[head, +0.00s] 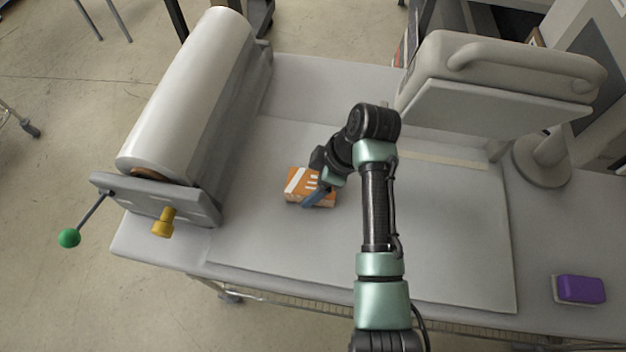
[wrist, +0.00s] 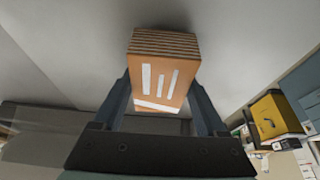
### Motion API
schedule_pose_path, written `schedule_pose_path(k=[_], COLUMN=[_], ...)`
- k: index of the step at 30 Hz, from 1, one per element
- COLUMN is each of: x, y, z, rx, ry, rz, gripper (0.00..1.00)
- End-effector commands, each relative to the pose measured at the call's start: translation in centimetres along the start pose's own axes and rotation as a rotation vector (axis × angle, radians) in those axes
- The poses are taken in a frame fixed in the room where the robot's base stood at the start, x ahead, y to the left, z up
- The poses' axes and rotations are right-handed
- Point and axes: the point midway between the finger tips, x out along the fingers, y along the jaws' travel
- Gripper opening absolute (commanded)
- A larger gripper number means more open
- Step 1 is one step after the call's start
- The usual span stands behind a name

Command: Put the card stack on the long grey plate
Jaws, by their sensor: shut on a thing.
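The card stack (head: 297,187) is an orange block with white stripes in the head view. It also shows in the wrist view (wrist: 165,75), with its layered edge at the top of the picture. My gripper (head: 318,195) is shut on it, with one dark finger on each side in the wrist view. The stack is over the left part of a broad, flat grey surface (head: 430,240), which looks like the long grey plate. I cannot tell whether the stack touches it. My gripper and arm hide part of the stack and surface.
A large white roll (head: 190,90) stands along the left side, with a green-knobbed lever (head: 69,238) and yellow knob (head: 163,224). A beige machine head (head: 510,75) is at the back right. A purple block (head: 580,289) lies at the right. The front middle is clear.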

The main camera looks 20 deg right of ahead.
Motion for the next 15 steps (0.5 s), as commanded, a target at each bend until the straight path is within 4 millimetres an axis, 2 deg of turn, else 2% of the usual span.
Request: schedule_pose_path(k=[12, 13, 15], x=[0.75, 0.78, 0.69], y=[0.02, 0.00, 0.00], z=[0.30, 0.32, 0.29], rx=[-0.001, 0.000, 0.000], ry=[0.000, 0.000, 0.000], rz=[0.001, 0.001, 0.001], gripper=[0.09, 0.76, 0.89])
